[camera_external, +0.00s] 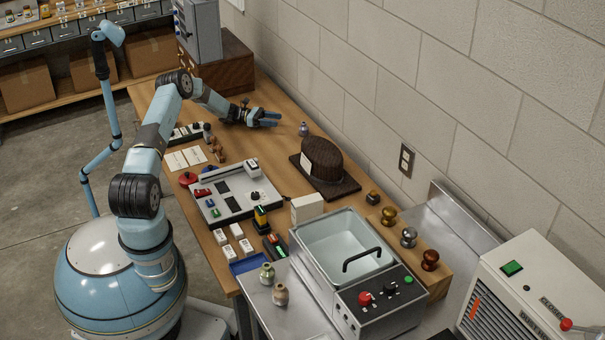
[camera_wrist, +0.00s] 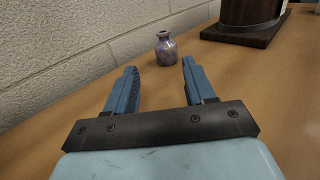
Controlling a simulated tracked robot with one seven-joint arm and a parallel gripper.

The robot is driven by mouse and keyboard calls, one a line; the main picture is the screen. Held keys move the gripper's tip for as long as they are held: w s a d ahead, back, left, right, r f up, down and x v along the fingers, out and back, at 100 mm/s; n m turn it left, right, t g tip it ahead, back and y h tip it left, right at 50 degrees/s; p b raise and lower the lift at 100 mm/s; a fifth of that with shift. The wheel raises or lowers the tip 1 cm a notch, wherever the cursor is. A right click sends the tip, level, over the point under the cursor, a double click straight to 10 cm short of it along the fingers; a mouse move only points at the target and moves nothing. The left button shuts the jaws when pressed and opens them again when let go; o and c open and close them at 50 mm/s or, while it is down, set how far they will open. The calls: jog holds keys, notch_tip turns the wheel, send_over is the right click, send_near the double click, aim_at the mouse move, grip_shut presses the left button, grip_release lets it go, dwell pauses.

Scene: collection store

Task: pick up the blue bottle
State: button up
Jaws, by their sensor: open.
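The blue bottle (camera_external: 303,130) is a small, round-bodied, narrow-necked bottle standing upright on the wooden table near the wall. In the wrist view the bottle (camera_wrist: 166,48) looks purplish blue and stands ahead, between the lines of the two fingers and a little beyond their tips. My gripper (camera_external: 278,119) is low over the table, to the left of the bottle and apart from it. In the wrist view my gripper (camera_wrist: 159,64) has its two blue fingers spread, with nothing between them.
A dark brown hat-like object on a dark base (camera_external: 323,160) stands right of the bottle; its base (camera_wrist: 245,32) shows in the wrist view. The block wall (camera_external: 340,75) runs close behind. A grey panel tray (camera_external: 230,190) and a metal basin (camera_external: 345,240) are nearer the camera.

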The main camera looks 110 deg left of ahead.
send_near(303, 123)
jog(key=w, duration=0.3)
jog(key=w+a+f, duration=0.1)
jog(key=shift+w, duration=0.4)
jog(key=shift+w+d, duration=0.2)
jog(key=shift+w, duration=2.4)
jog(key=shift+c, duration=0.2)
jog(key=c, duration=0.8)
